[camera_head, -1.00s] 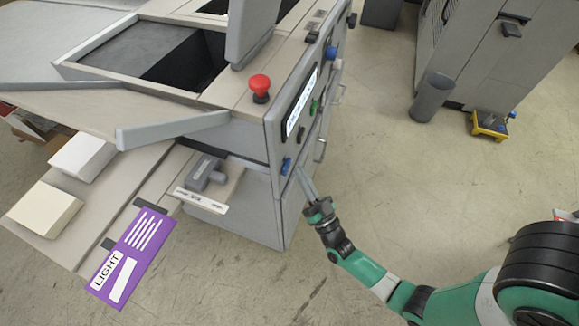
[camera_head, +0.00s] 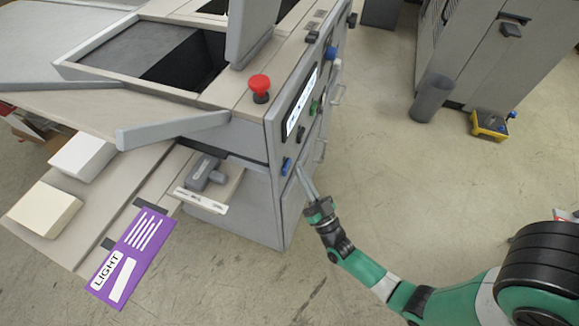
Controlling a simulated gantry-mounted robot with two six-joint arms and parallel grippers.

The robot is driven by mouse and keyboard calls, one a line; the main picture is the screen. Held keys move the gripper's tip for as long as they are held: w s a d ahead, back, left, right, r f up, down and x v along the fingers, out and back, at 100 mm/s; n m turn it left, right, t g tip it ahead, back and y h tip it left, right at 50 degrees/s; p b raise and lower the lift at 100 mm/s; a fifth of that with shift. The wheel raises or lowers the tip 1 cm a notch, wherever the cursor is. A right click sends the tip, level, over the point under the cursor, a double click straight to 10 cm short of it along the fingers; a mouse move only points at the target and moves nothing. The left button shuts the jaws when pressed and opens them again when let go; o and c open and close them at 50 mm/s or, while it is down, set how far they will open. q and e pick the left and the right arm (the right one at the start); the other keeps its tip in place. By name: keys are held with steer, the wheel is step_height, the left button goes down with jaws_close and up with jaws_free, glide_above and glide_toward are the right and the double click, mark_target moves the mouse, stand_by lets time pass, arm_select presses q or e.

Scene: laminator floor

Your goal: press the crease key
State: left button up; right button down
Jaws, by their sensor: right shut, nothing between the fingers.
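The grey laminating machine (camera_head: 255,210) has a side panel with a display (camera_head: 301,102) and several coloured keys. A blue key (camera_head: 287,166) sits low at the panel's near end, with a dark key (camera_head: 300,133) and a green key (camera_head: 313,107) farther along. I cannot read which one is the crease key. My right gripper (camera_head: 298,168) is shut and empty. Its tips are close beside the blue key; I cannot tell whether they touch it. My left gripper is not in view.
A red mushroom button (camera_head: 259,86) stands on the machine top. A purple card marked LIGHT (camera_head: 132,255) hangs at the front shelf, near two pale paper stacks (camera_head: 82,156). A grey bin (camera_head: 431,98) and a yellow box (camera_head: 489,125) stand on open floor at right.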

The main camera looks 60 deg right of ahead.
steer(key=shift+w, duration=0.45)
steer(key=shift+w+a+b, duration=0.1)
steer(key=shift+w+b, duration=0.15)
steer(key=shift+b, duration=0.1)
stand_by(0.4)
steer(key=shift+s, duration=0.7)
steer(key=s+d, duration=0.1)
steer(key=s, duration=0.5)
steer(key=shift+p, duration=0.3)
stand_by(0.4)
